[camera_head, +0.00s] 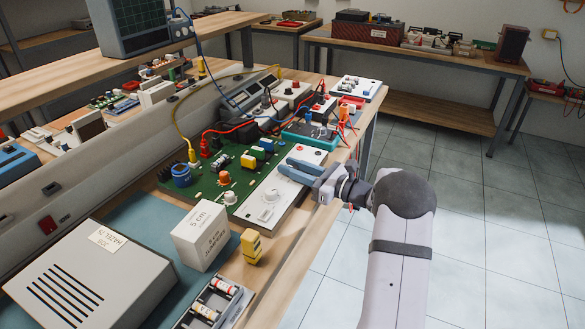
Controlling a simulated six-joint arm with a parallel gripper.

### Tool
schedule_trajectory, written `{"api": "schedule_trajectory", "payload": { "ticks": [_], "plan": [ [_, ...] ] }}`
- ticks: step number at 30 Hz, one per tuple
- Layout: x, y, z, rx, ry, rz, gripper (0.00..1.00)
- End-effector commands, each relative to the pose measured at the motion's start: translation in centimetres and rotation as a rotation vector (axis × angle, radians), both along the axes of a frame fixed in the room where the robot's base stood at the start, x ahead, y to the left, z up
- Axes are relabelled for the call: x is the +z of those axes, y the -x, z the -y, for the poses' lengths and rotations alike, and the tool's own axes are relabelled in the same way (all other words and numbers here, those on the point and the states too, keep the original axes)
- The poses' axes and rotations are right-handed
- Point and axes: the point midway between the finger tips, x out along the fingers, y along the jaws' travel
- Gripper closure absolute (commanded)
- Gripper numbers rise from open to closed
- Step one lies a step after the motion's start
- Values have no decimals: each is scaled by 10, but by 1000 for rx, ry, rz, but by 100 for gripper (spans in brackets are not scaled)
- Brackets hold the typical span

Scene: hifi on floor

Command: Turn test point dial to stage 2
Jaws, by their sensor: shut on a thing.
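A white panel (259,215) lies along the near right edge of a green circuit board (207,187). A pale round dial (269,195) shows on the panel, clear of my fingers. My gripper (295,170) is over the far part of this panel, with its blue fingers pointing left. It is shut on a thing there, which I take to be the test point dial. The fingers hide that dial, so its stage and markings cannot be read.
A white box marked 5 cm (201,236), a yellow block (251,246) and a grey device (89,280) stand nearer. Coloured cables and instruments crowd the bench behind the board. Tiled floor (470,230) lies open at the right.

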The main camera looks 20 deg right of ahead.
Motion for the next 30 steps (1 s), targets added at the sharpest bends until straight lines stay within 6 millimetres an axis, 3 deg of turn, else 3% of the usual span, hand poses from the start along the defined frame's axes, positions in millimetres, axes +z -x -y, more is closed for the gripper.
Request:
{"api": "schedule_trajectory", "payload": {
  "ticks": [15, 27, 28, 30],
  "plan": [
    [0, 0, -2, -332, 1, 4, 99],
    [2, 0, 0, -359, 1, 3, 99],
    [2, 0, 0, -359, 1, 3, 69],
    [2, 0, 0, -358, 1, 2, 57]
  ]
}}
